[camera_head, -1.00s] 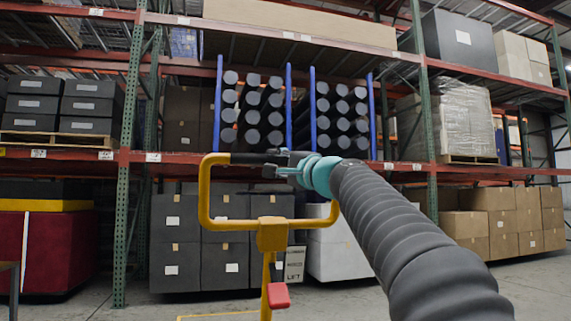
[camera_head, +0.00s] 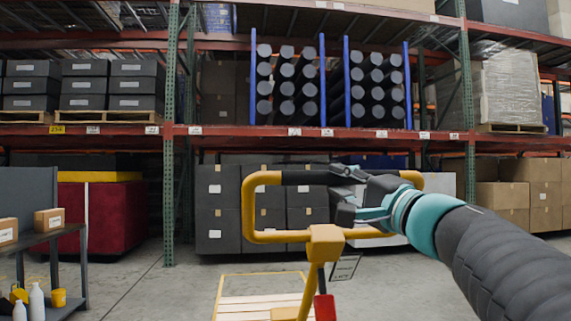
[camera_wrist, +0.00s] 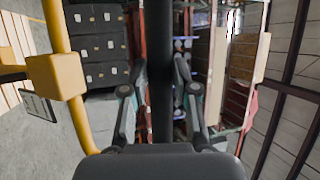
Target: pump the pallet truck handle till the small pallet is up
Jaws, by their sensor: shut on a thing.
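The pallet truck handle (camera_head: 254,208) is a yellow loop on a yellow stem, with a black grip bar (camera_head: 305,178) across its top and a red lever (camera_head: 325,307) lower down. My gripper (camera_head: 345,185) is shut on the right part of the black bar. In the wrist view my gripper (camera_wrist: 160,68) has one finger on each side of the bar (camera_wrist: 160,110). A small pallet (camera_head: 245,308) of pale slats shows low behind the stem. The stem and bottom picture edge hide part of it, and its height off the floor cannot be told.
A yellow outline (camera_head: 262,275) marks the floor around the pallet. A dark shelf cart (camera_head: 45,240) with bottles and small boxes stands at the left. Tall racking (camera_head: 170,200) with dark boxes stands behind. Bare floor (camera_head: 150,285) lies between cart and pallet.

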